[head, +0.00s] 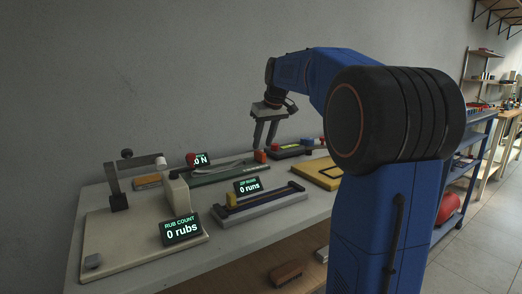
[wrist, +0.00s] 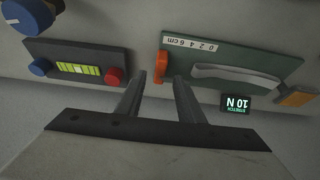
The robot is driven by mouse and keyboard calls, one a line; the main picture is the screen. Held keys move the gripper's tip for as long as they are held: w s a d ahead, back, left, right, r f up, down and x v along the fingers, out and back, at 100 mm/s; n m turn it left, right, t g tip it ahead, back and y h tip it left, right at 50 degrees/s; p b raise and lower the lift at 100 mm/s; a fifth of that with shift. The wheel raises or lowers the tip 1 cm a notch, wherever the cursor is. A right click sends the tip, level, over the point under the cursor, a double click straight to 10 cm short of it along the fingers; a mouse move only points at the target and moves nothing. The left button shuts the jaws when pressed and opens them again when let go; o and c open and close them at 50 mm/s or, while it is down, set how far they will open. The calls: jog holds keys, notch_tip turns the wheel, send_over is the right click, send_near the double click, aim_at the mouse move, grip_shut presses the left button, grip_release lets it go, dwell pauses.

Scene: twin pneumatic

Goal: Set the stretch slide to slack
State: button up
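The stretch device is a green board (head: 232,174) with a grey band (head: 232,162) along it. Its orange slide (head: 260,156) is at the board's right end in the head view; in the wrist view the slide (wrist: 162,66) is at the left end, beside a white cm scale (wrist: 191,44). The stretch display (wrist: 236,104) reads 10 N. My gripper (head: 265,146) is open and empty, pointing down just above the slide. In the wrist view the slide appears between and beyond the fingertips (wrist: 159,78); contact cannot be told.
A dark panel (wrist: 78,60) with blue and red knobs and a yellow-green strip is close beside the slide. The zip device (head: 258,205) and rub rig (head: 135,240) stand nearer the front. A yellow board (head: 318,173) lies to the right. The wall is behind.

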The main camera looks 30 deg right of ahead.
aim_at(260, 152)
jog(key=shift+x, duration=2.1)
grip_shut()
